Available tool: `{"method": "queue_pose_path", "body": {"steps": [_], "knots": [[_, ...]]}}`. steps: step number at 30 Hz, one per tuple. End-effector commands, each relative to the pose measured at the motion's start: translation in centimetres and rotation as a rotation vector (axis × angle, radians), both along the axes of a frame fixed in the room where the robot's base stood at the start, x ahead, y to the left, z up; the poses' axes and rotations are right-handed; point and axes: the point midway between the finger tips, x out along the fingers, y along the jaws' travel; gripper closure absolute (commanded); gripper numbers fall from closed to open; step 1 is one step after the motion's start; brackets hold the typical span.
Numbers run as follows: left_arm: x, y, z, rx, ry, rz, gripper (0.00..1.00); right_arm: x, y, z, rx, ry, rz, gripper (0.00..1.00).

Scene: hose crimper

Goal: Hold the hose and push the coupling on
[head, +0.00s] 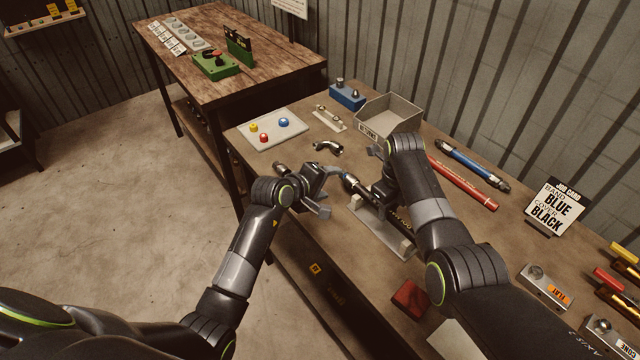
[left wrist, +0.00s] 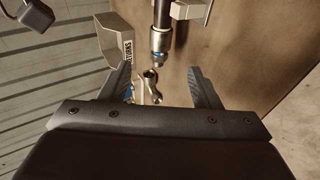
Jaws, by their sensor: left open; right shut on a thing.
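The black hose (head: 401,218) lies along a pale cradle (head: 374,232) on the bench. A silver bent fitting (head: 328,147) lies apart behind.
A red hose (head: 465,183) and a blue-banded hose (head: 472,164) lie right. A job card (head: 553,206) reads band blue, cover black.

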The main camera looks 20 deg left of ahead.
Motion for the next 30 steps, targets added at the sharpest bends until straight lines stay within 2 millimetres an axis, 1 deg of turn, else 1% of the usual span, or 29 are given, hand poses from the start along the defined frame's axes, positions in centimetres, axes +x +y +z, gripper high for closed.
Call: {"method": "queue_pose_path", "body": {"steps": [3, 9, 22, 23, 28, 30], "knots": [[-1.1, 0.6, 0.7, 0.000, -0.001, 0.001, 0.43, 0.0, 0.0, 0.1, 0.001, -0.001, 0.001, 1.00], [-2.0, 0.9, 1.4, 0.000, 0.000, 0.000, 0.43, 0.0, 0.0, 0.1, 0.000, -0.001, 0.001, 1.00], [-2.1, 1.0, 1.5, 0.000, 0.000, 0.000, 0.43, 0.0, 0.0, 0.1, 0.000, -0.001, 0.000, 1.00], [-2.1, 1.0, 1.5, 0.000, 0.000, 0.000, 0.43, 0.0, 0.0, 0.1, 0.000, -0.001, 0.000, 0.77], [-2.1, 1.0, 1.5, 0.000, -0.001, 0.000, 0.43, 0.0, 0.0, 0.0, 0.000, -0.001, 0.000, 0.55], [-2.1, 1.0, 1.5, 0.000, -0.001, 0.000, 0.43, 0.0, 0.0, 0.0, -0.001, -0.001, 0.000, 0.53]]}}
